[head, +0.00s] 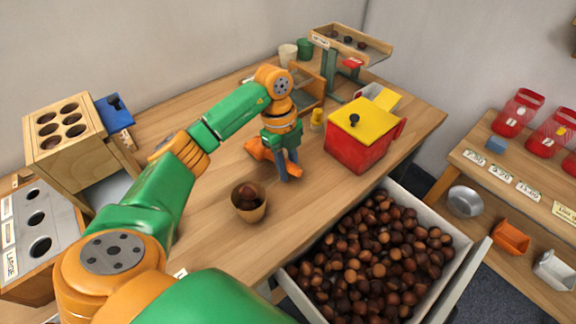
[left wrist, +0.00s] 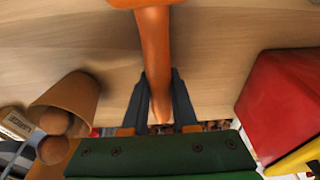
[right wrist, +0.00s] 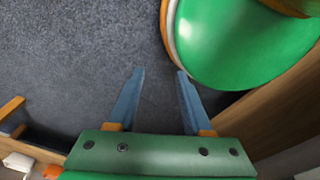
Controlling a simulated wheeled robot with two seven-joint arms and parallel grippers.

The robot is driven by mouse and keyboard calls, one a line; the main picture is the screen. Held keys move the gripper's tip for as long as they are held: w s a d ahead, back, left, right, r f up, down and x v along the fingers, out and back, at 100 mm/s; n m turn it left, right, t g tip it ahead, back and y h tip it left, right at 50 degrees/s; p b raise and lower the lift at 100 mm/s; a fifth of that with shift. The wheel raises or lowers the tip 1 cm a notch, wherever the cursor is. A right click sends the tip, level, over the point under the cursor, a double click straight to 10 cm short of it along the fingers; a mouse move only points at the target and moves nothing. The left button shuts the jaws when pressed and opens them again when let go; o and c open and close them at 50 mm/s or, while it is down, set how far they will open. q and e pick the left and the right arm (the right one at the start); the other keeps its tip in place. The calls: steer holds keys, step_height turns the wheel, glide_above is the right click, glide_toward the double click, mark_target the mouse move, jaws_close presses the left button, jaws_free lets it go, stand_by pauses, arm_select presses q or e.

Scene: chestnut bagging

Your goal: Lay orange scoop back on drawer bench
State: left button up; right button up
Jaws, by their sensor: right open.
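The orange scoop (head: 258,149) is at the wooden drawer bench (head: 220,235), between the paper cup and the red box. I cannot tell whether it rests on the top or hangs just above it. My left gripper (head: 289,172) points down there, with its fingers closed on the scoop's handle; the handle (left wrist: 155,50) runs between the fingertips (left wrist: 160,85) in the left wrist view. My right gripper (right wrist: 161,75) is open and empty above grey floor, out of the head view.
A brown cup (head: 249,208) with chestnuts stands near the bench's front. A red box (head: 358,150) with yellow lid stands to the right. The open drawer (head: 464,257) is full of chestnuts. A wooden holed block (head: 65,135) is at left. A side table (head: 482,190) is at right.

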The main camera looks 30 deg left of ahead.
arm_select(q)
steer(key=o, duration=0.5)
steer(key=shift+c, duration=0.2)
steer(key=shift+r, duration=0.1)
step_height(320, 180, up, 12)
steer(key=a+p, duration=0.2)
steer(key=p, duration=0.1)
steer(key=shift+w, duration=0.25)
